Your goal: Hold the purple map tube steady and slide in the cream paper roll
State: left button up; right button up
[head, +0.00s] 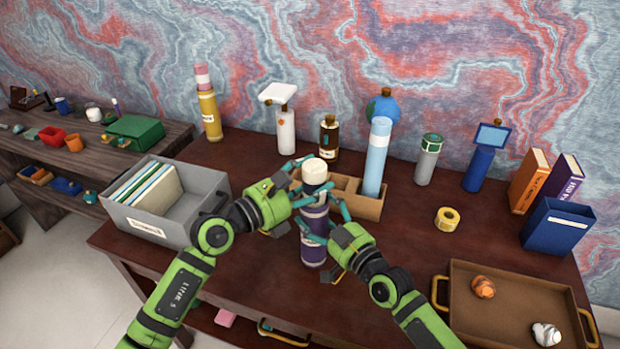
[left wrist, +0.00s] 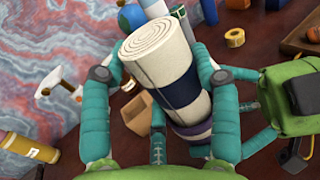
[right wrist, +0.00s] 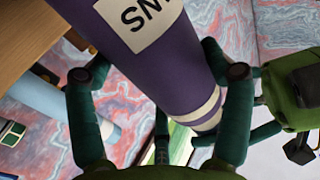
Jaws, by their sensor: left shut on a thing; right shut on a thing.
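The purple map tube (head: 313,252) stands upright above the front middle of the desk, and a white label shows on it in the right wrist view (right wrist: 150,25). My right gripper (head: 332,236) is shut around its body. The cream paper roll (head: 314,172), with a dark navy band, is upright directly above the tube and in line with it. My left gripper (head: 312,200) is shut around the roll. In the left wrist view the roll's spiral end (left wrist: 160,38) faces the camera, and its lower end meets the purple tube's rim (left wrist: 196,130). Fingers hide how deep it sits.
A wooden divided holder (head: 368,207) with a light blue tube (head: 377,155) stands just behind. A grey file box (head: 170,232) is at left, a brown tray (head: 510,312) at front right. A yellow tape roll (head: 447,218) lies right of the holder. Several capped tubes line the back.

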pick_arm(q)
jog(key=shift+f, duration=0.15)
jog(key=o, duration=1.3)
jog(key=shift+o, duration=0.2)
jog(key=shift+r, duration=0.2)
jog(key=v, duration=1.2)
pick_arm(e)
jog(key=o, duration=1.1)
